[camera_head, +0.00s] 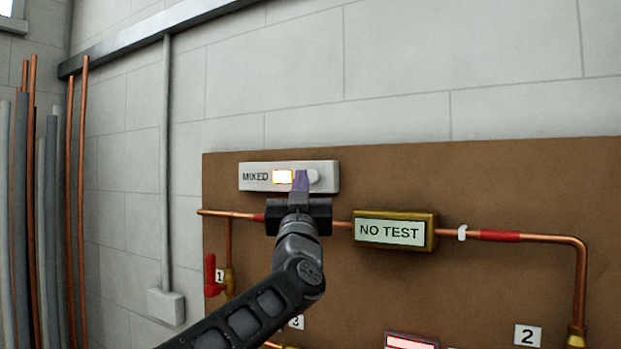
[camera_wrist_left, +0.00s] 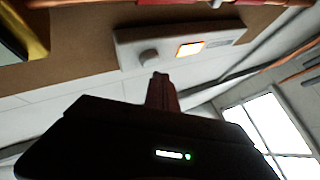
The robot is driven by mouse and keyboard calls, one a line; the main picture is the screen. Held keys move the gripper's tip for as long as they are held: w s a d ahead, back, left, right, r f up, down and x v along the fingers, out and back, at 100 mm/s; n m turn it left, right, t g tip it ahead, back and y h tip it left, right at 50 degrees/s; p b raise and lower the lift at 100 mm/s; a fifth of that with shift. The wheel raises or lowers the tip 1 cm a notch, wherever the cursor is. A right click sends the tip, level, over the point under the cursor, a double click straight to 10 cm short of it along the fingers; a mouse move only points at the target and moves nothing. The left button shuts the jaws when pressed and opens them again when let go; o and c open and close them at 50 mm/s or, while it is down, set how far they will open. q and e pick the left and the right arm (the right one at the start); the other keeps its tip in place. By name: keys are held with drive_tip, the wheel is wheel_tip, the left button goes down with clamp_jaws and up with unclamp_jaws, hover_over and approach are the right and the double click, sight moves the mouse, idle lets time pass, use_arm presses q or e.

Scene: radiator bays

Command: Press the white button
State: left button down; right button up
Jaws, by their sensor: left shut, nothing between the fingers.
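The white button (camera_head: 314,177) is a small round knob at the right end of a pale panel (camera_head: 258,170) marked MIXED, beside a lit orange-white lamp (camera_head: 282,177). My left gripper (camera_head: 301,175) is shut and empty, its fingertips in front of the panel between the lamp and the button, partly covering the button's left side. In the left wrist view the button (camera_wrist_left: 149,58) shows above the shut fingertips (camera_wrist_left: 160,76). A gap seems to show between them there; whether they touch is hard to tell. My right gripper is in neither view.
The panel is on a brown board (camera_head: 480,180) with copper pipes (camera_head: 555,240), a NO TEST box (camera_head: 390,231) and a red-handled valve (camera_head: 210,272). Upright pipes (camera_head: 77,200) stand at the left. The wall above the board is clear below a grey rail (camera_head: 150,35).

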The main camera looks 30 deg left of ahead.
use_arm(q)
drive_tip(key=shift+w, duration=0.15)
idle(0.6)
drive_tip(key=shift+w+p, duration=0.3)
drive_tip(key=shift+w+p, duration=0.35)
drive_tip(key=shift+w, duration=0.1)
idle(0.8)
drive_tip(key=shift+s, duration=0.1)
drive_tip(key=shift+s+b, duration=0.55)
drive_tip(key=shift+s, duration=0.25)
